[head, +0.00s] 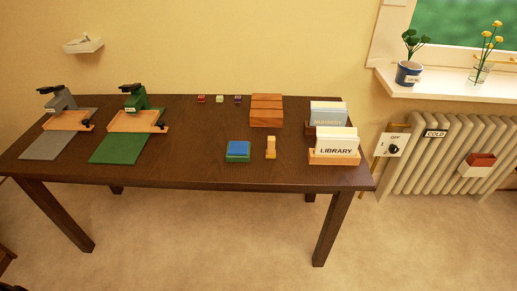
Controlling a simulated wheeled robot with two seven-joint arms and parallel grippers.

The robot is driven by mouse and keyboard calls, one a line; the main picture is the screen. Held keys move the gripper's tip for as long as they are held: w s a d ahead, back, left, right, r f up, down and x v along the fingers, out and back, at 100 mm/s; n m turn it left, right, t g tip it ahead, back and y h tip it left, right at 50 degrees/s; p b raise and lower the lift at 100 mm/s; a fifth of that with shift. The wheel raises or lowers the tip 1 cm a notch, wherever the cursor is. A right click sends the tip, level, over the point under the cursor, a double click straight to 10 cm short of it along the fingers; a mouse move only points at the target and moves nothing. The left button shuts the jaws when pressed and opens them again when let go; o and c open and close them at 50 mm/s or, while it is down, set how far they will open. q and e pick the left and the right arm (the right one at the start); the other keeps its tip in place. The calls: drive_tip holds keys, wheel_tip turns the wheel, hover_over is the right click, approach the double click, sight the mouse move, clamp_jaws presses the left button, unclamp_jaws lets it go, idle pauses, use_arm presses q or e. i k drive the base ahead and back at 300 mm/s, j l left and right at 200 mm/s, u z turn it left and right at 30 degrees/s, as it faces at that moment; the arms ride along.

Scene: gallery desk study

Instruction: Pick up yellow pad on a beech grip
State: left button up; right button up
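A small upright tan and yellow piece (271,147), which looks like the yellow pad on a beech grip, stands on the dark wooden desk (200,168) near its front edge, right of centre. It is too small to tell pad from grip clearly. Neither of my grippers is in view.
Left of it sits a blue-topped green block (238,150); right of it, a card holder marked LIBRARY (335,150). Behind are stacked wooden blocks (266,110) and small coloured cubes (220,98). Grey (60,105) and green (133,103) stamping stands occupy the left. Desk between is clear.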

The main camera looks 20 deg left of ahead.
sight(270, 153)
drive_tip(key=i+l+u, duration=0.1)
drive_tip(key=i+l, duration=0.15)
drive_tip(key=i+l+u, duration=0.1)
drive_tip(key=i+l, duration=0.15)
drive_tip(key=l, duration=0.25)
drive_tip(key=i+l+u, duration=0.1)
drive_tip(key=i+l, duration=0.15)
drive_tip(key=l, duration=0.15)
drive_tip(key=i+l, duration=0.2)
drive_tip(key=l, duration=0.2)
drive_tip(key=u, duration=0.05)
